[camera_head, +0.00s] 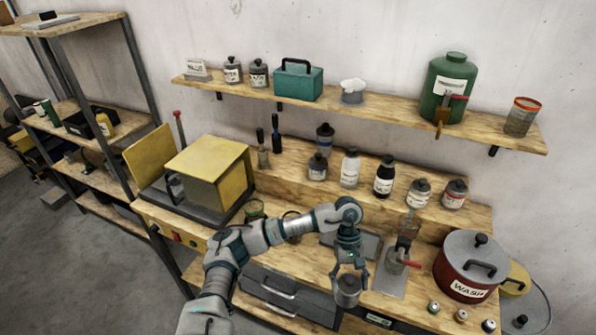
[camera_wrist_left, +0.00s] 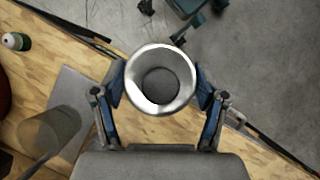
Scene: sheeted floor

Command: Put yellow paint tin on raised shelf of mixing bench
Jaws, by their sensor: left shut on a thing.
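My left gripper (camera_head: 350,272) is shut on a small grey metal tin (camera_head: 347,290), held near the bench's front edge. In the wrist view the tin (camera_wrist_left: 160,80) has a bright round rim and a grey inside, between the two fingers of my left gripper (camera_wrist_left: 160,90). No yellow shows on it. The bench's raised wooden shelf (camera_head: 292,158) runs along the back and bears several bottles. My right gripper is not in view.
A red pot marked WASH (camera_head: 468,266) stands at the right. A clamp-like device with a red handle (camera_head: 397,260) stands right of my gripper. A yellow box (camera_head: 210,165) is at the left. A wall shelf (camera_head: 385,106) overhangs the raised shelf.

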